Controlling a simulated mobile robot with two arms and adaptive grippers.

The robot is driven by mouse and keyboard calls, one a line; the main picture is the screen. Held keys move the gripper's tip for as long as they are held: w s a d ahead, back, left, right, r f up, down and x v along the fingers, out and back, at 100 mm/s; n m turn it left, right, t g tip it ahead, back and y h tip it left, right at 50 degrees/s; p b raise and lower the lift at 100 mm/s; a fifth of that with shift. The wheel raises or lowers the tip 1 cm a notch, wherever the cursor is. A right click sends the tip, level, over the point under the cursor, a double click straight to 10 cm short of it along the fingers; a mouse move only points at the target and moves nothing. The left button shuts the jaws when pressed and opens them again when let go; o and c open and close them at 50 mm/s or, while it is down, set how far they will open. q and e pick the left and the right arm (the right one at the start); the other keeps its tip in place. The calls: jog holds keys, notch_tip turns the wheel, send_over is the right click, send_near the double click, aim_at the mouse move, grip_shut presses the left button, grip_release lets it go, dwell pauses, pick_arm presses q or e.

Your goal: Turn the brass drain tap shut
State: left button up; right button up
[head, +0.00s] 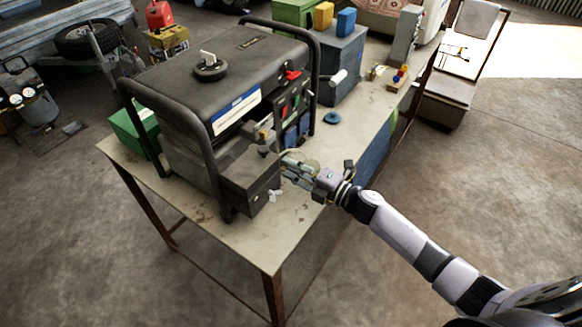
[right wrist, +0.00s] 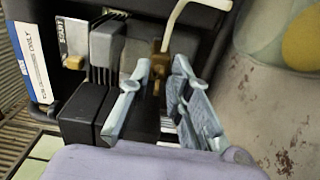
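The brass drain tap (right wrist: 159,68) shows in the right wrist view, on the generator's side, with a pale tube (right wrist: 183,22) above it. My right gripper (right wrist: 161,66) is open, its two fingers either side of the tap; whether either finger touches it I cannot tell. In the head view my right gripper (head: 287,167) reaches in from the right to the near side of the black generator (head: 205,90). The tap is too small and covered to make out there. My left gripper is not in view.
The generator stands on a workbench (head: 262,240). A clear container (right wrist: 270,38) with something yellow is close to the right of my fingers in the wrist view. A blue-grey box (head: 342,62) stands behind the generator. The bench's front corner is bare.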

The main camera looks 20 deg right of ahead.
jog(key=shift+o, duration=0.8)
jog(key=shift+s, duration=0.1)
jog(key=v, duration=1.2)
